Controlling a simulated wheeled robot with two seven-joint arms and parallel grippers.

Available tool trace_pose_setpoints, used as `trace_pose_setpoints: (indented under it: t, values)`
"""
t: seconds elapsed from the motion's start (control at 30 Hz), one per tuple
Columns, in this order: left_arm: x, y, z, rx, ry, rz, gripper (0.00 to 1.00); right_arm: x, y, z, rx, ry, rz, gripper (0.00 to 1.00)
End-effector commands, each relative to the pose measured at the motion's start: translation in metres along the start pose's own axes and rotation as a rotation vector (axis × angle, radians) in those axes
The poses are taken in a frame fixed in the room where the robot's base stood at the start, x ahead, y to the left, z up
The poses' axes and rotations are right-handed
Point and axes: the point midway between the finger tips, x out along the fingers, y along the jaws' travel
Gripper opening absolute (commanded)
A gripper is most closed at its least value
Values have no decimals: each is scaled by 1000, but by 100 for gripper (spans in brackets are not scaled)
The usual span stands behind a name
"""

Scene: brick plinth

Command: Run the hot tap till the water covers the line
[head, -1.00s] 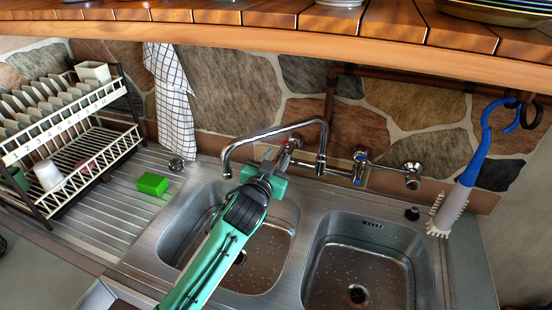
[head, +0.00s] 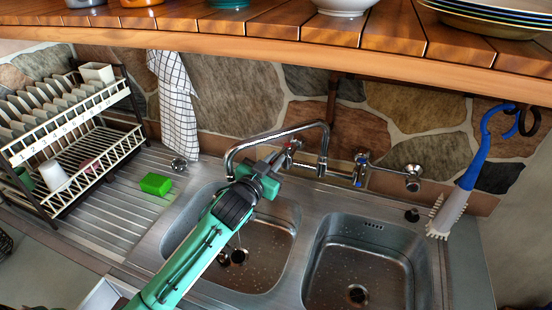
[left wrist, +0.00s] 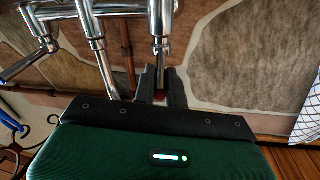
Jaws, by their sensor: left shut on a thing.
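The chrome mixer tap (head: 318,166) is on the stone wall behind a double steel sink. Its spout (head: 270,134) curves over the left basin (head: 268,258). The hot tap (head: 291,146), marked red, is at the left end. My left gripper (head: 276,163) is shut on its handle; the left wrist view shows the fingers (left wrist: 160,82) closed around it with a bit of red between them. The blue-marked cold tap (head: 361,160) is to the right. I cannot make out a water stream, a water level or a line. My right gripper is not in view.
A dish rack (head: 75,150), green sponge (head: 155,184) and checked towel (head: 177,105) are at left. The right basin (head: 365,262) looks empty. A blue-handled brush (head: 462,185) hangs at right. A wooden shelf (head: 300,45) with dishes runs across above.

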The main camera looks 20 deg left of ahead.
Motion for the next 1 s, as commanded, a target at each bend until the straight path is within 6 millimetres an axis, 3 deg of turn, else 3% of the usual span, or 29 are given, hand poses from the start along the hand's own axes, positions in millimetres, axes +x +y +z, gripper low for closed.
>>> trace_pose_setpoints:
  t: [0.27,0.3,0.4,0.77,1.0]
  values:
    - [0,0,0,-1,0,3,0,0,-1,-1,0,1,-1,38]
    - [0,0,0,-1,0,2,16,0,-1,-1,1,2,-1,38]
    - [0,0,0,-1,0,2,34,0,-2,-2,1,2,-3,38]
    - [0,1,0,-1,0,-6,34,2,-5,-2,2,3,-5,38]
    - [1,9,1,-3,-12,-77,34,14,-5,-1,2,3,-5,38]
